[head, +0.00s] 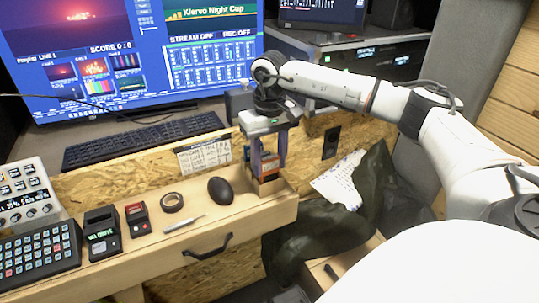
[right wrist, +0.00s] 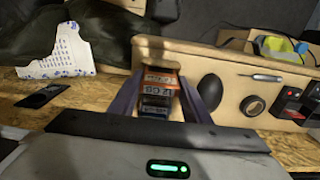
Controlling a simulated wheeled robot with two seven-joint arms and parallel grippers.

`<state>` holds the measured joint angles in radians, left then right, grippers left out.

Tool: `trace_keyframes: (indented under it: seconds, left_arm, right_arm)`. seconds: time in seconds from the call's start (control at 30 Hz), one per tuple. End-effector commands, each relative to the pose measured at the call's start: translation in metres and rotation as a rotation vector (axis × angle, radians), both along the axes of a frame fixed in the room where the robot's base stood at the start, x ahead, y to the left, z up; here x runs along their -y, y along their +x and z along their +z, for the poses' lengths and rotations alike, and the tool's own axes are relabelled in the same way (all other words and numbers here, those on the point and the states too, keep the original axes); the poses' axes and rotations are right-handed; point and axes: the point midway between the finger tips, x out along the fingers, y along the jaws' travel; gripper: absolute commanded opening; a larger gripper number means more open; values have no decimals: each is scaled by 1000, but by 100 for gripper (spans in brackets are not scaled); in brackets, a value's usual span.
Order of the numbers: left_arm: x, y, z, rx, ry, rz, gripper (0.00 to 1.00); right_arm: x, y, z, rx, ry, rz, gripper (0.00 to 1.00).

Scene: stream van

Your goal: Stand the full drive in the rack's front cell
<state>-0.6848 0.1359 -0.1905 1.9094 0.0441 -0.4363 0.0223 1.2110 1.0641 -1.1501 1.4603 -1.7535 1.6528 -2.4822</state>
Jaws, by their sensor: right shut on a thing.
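My right gripper (head: 267,172) points down over the right end of the wooden drawer. Its two purple-grey fingers are shut on a drive (head: 268,164), a small dark block with orange and blue labelled parts; it also shows in the right wrist view (right wrist: 157,81). I cannot tell if both labelled parts belong to one piece. The drive's lower end is close to the pale wood at the drawer's end. The rack and its front cell are not clearly made out; the gripper covers that spot. My left gripper is not in view.
A keyboard (head: 145,140) lies behind. Dark cloth (head: 320,230) hangs right of the drawer.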

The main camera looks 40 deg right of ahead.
Motion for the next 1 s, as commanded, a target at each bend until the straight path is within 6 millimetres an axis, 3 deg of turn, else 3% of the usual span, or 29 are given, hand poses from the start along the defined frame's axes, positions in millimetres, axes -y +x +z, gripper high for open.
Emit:
trace_keyframes:
  seconds: [1.0]
  left_arm:
    - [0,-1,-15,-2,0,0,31]
  right_arm:
    - [0,0,-23,1,1,0,19]
